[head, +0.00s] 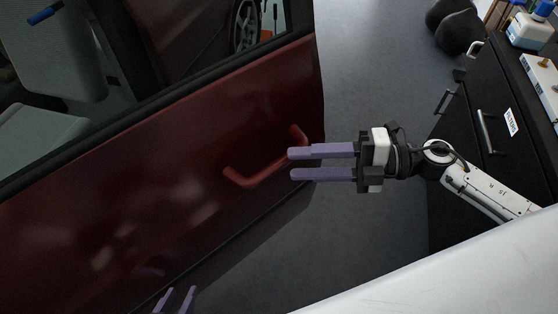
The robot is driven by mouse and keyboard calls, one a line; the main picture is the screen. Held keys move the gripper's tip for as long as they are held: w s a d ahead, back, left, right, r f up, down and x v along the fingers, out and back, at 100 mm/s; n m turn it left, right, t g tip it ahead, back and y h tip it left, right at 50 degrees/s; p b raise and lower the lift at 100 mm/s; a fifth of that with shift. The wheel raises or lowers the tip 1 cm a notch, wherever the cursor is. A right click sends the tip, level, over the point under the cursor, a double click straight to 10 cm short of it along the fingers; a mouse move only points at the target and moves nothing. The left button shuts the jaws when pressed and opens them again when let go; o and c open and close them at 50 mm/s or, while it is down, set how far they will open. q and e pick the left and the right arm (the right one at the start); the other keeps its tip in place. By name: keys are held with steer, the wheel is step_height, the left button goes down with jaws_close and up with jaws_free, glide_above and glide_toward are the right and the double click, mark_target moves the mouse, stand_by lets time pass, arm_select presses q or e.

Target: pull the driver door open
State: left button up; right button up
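The dark red driver door (130,200) fills the left half of the head view. Its red bar handle (258,175) stands out near the door's right edge. My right gripper (290,164) comes in from the right with its two purple fingers apart. Its fingertips are at the right part of the handle, and the upper one overlaps the bar in the picture. I cannot tell whether they touch. My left gripper (178,295) shows only its two purple fingertips at the bottom edge, apart, with nothing seen between them and away from the handle.
Grey floor (370,80) lies clear between the door's right edge and a dark drawer cabinet (475,180) at the right. Bottles and boxes stand on the cabinet. A grey seat (50,60) shows through the door window.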

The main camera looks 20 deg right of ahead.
mark_target(287, 164)
steer(key=x, duration=0.5)
steer(key=shift+w+a, duration=0.1)
jaws_close()
